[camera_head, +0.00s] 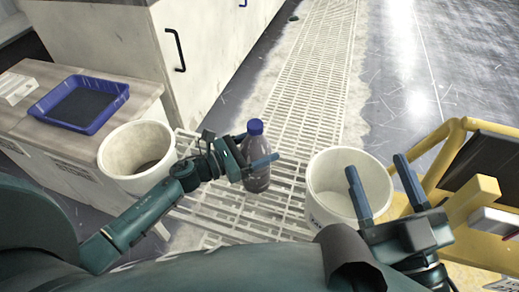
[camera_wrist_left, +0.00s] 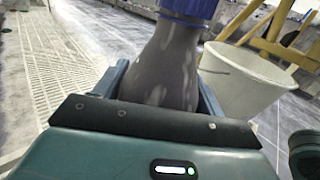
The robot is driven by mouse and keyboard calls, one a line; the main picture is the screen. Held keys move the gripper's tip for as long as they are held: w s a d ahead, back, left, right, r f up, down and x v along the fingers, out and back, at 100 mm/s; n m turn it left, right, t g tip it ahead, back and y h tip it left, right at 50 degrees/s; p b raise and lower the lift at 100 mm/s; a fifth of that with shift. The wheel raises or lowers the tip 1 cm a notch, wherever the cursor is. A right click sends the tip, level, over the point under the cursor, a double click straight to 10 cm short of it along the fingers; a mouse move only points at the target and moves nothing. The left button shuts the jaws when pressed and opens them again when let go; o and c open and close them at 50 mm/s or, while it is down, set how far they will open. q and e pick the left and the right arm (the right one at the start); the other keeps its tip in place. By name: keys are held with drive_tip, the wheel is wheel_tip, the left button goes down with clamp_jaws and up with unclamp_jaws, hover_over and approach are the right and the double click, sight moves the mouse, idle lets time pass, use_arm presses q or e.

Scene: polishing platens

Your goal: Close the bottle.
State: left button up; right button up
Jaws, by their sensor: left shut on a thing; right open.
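The bottle (camera_head: 257,181) is a grey see-through bottle with a blue cap (camera_head: 255,127) on its top. It stands upright in the head view, between two white buckets. My left gripper (camera_head: 262,162) is shut around the bottle's upper body. In the left wrist view the bottle (camera_wrist_left: 165,62) sits between the fingers, with the lower part of the blue cap (camera_wrist_left: 188,7) at the top edge. Whether the cap is fully tight cannot be told. My right gripper (camera_head: 378,178) is open and empty, fingers pointing up, in front of the right bucket.
A white bucket (camera_head: 120,158) stands left of the bottle, and another white bucket (camera_head: 322,190) stands right of it. A blue tray (camera_head: 118,98) lies on the bench at left. A yellow cart frame (camera_head: 445,150) is at right. The grating floor (camera_head: 300,70) behind is clear.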

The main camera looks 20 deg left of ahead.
drive_tip(key=shift+r, duration=0.1)
use_arm(q)
drive_tip(key=shift+f, duration=0.15)
drive_tip(key=o, duration=1.9)
use_arm(e)
drive_tip(key=shift+w+r, duration=0.15)
use_arm(q)
drive_tip(key=shift+r, duration=0.2)
drive_tip(key=p+v, duration=0.1)
drive_tip(key=v, duration=0.6)
drive_tip(key=shift+s+a, duration=0.15)
drive_tip(key=shift+a, duration=0.05)
use_arm(e)
drive_tip(key=shift+s+f+m+g+h, duration=0.2)
drive_tip(key=shift+f, duration=0.3)
drive_tip(key=shift+s+f+m+g+h, duration=0.15)
drive_tip(key=shift+f+m+g+h, duration=0.05)
drive_tip(key=shift+f, duration=0.3)
